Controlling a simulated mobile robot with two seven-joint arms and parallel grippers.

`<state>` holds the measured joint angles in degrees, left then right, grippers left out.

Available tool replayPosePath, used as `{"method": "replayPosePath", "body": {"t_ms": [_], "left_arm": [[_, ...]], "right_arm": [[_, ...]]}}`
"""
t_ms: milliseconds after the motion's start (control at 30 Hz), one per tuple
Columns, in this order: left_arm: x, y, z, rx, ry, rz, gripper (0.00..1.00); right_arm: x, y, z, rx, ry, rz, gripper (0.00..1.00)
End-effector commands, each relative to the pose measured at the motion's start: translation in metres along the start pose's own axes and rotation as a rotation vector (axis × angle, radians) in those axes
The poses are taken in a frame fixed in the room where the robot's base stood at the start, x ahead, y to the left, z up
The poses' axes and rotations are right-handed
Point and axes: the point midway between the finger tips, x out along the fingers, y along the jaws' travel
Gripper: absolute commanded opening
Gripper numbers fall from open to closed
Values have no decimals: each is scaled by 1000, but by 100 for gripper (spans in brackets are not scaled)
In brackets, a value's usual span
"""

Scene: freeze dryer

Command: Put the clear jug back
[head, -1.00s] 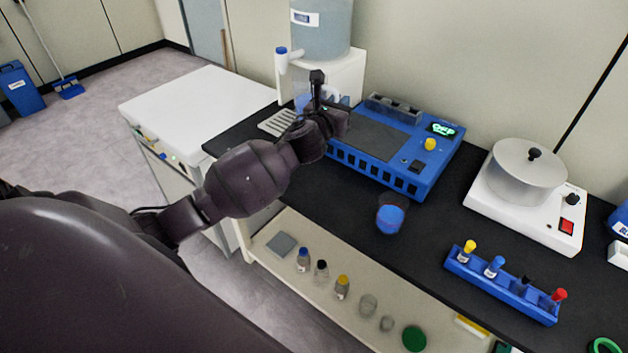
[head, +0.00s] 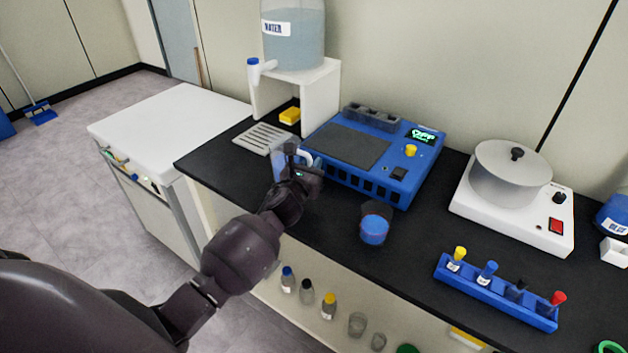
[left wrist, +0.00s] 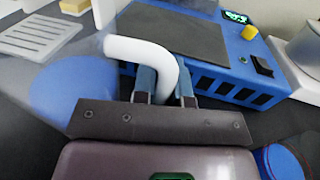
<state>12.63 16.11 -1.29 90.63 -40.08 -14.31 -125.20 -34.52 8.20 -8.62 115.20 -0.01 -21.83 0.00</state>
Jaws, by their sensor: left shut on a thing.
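The clear jug (head: 283,158) has a white handle and stands out partly behind my left gripper (head: 303,166), at the left front corner of the blue machine. In the left wrist view the jaws (left wrist: 163,85) are shut on the jug's white handle (left wrist: 140,50). A blurred blue area, seemingly the jug's contents (left wrist: 72,95), shows to the left of the handle. The gripper hides part of the jug, so I cannot tell whether its base touches the counter. My right gripper is not in view.
The slotted tray (head: 248,137) lies below the water tank (head: 292,35) and its tap. The blue machine (head: 425,165) is right of the jug. A cup with blue liquid (head: 375,228) and a vial rack (head: 490,292) stand on the black counter. A yellow sponge (head: 290,115) lies under the stand.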

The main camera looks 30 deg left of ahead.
Motion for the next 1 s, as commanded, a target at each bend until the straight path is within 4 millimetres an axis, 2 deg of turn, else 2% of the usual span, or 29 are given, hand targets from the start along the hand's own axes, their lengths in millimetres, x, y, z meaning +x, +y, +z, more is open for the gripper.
{"method": "replayPosePath", "body": {"t_ms": [67, 367, 633, 867, 900, 1000], "left_arm": [[0, -1, -3, -1, -2, -1, 0], [0, -2, -41, 0, 1, 0, 0], [0, -1, -41, 1, -5, -2, 0], [0, -1, -46, 2, -3, -1, 0], [0, -1, -47, 1, -1, -1, 16], [0, -1, -46, 0, -2, -1, 31]], "right_arm": [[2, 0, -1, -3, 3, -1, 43], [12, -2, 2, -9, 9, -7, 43], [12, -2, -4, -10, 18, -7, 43], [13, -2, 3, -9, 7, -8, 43], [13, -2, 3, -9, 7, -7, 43], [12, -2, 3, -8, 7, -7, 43]]}}
